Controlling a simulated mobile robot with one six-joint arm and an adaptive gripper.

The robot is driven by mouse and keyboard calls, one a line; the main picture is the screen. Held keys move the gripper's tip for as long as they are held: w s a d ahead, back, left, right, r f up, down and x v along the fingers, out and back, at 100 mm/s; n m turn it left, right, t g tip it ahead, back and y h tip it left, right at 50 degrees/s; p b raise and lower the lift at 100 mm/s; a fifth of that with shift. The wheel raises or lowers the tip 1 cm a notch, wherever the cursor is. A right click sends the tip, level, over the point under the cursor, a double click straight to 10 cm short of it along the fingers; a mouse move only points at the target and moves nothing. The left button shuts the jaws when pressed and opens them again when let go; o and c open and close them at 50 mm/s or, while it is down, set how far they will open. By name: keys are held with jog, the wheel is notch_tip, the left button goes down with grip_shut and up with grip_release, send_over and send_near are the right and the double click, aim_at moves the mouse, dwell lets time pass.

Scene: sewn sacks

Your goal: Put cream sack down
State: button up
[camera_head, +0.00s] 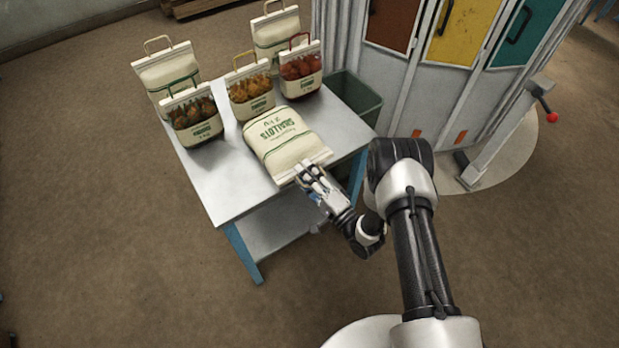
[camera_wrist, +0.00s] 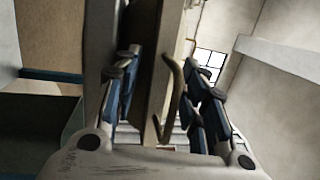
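The cream sack (camera_head: 285,142), printed with green "shallots" lettering, lies flat on the grey table (camera_head: 215,185), its near end at the front edge. My gripper (camera_head: 308,176) is at that near end, reaching in from the front. In the wrist view, the fingers of my gripper (camera_wrist: 163,95) stand well apart on either side of the sack's end (camera_wrist: 160,50). The bent tan handle (camera_wrist: 175,90) shows between them, with a gap towards the right finger. Contact with the left finger is unclear.
Upright sacks with handles stand behind: a dark-filled one (camera_head: 195,118), an orange-filled one (camera_head: 250,92), a red-filled one (camera_head: 300,70) and two cream ones (camera_head: 166,70) (camera_head: 275,35). A green bin (camera_head: 355,100) and a cabinet (camera_head: 430,60) are at right. The table's front left is clear.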

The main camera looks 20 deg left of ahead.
jog(key=p+v, duration=0.3)
jog(key=v, duration=0.9)
jog(key=w+d+r+n+h, duration=0.25)
jog(key=w+r+h, duration=0.2)
jog(key=w, duration=0.35)
jog(key=w+d+r+n+h, duration=0.2)
jog(key=w+r+n+h, duration=0.1)
jog(key=w+r, duration=0.4)
jog(key=w+d+r+h, duration=0.2)
jog(key=d+r+h, duration=0.4)
jog(key=d+r, duration=0.55)
jog(key=s+d+r+g+h, duration=0.2)
jog(key=s+d+r+h, duration=0.3)
jog(key=s+r, duration=0.8)
jog(key=s+a+g+y, duration=0.1)
jog(key=s+g, duration=0.3)
jog(key=s, duration=1.9)
jog(key=shift+s+r+n+y, duration=0.2)
jog(key=shift+r+n+y, duration=0.2)
jog(key=shift+n+y, duration=0.05)
